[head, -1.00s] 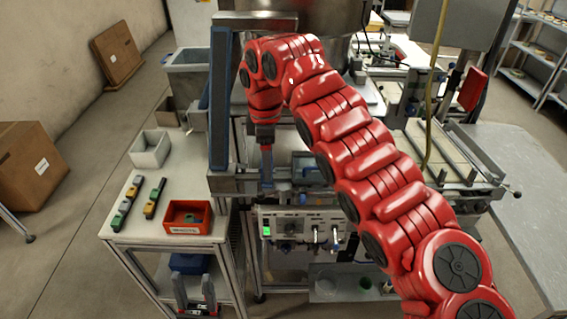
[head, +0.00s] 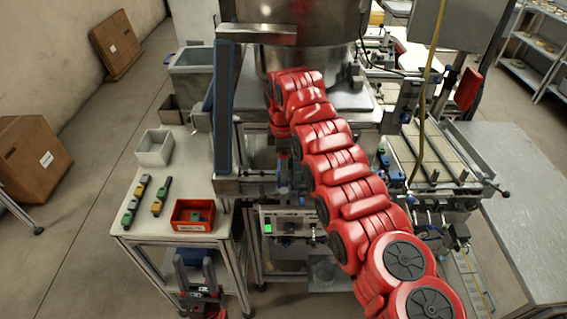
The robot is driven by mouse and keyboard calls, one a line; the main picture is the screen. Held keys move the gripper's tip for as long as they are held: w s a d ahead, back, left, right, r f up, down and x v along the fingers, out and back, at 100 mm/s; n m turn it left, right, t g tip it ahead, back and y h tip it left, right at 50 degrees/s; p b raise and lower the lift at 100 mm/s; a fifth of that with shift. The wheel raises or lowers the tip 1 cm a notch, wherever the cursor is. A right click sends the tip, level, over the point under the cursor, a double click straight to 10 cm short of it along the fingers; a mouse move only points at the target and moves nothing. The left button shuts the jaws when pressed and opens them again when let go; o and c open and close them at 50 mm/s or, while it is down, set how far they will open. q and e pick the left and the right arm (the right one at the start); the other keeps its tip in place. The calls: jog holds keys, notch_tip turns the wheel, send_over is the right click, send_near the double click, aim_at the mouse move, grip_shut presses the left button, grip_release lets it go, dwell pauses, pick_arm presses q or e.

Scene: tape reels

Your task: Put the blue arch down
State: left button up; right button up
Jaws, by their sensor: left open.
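My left gripper (head: 195,268) is low at the bottom left, in front of the white table. Its two dark fingers stand apart, and no object shows between them. I cannot make out a blue arch for certain. A dark blue thing (head: 194,256) shows behind the fingers under the tabletop, its shape mostly hidden. A red box (head: 193,227) on the table holds small pieces, one of them blue. My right arm reaches in from the lower right. My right gripper (head: 284,190) hangs down by the machine, largely hidden, and I cannot see whether it holds anything.
The white table (head: 180,180) also bears a grey bin (head: 154,148) and two rows of small coloured blocks (head: 160,197). A tall blue-faced post (head: 222,110) rises at its right edge, beside the machine. The table is bare between bin and red box. Cardboard boxes stand at left.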

jog(key=shift+r, duration=0.1)
jog(key=shift+f+b, duration=0.65)
jog(key=shift+b, duration=0.05)
jog(key=o, duration=1.2)
jog(key=shift+o, duration=0.2)
jog(key=shift+r, duration=0.1)
jog(key=shift+r, duration=0.1)
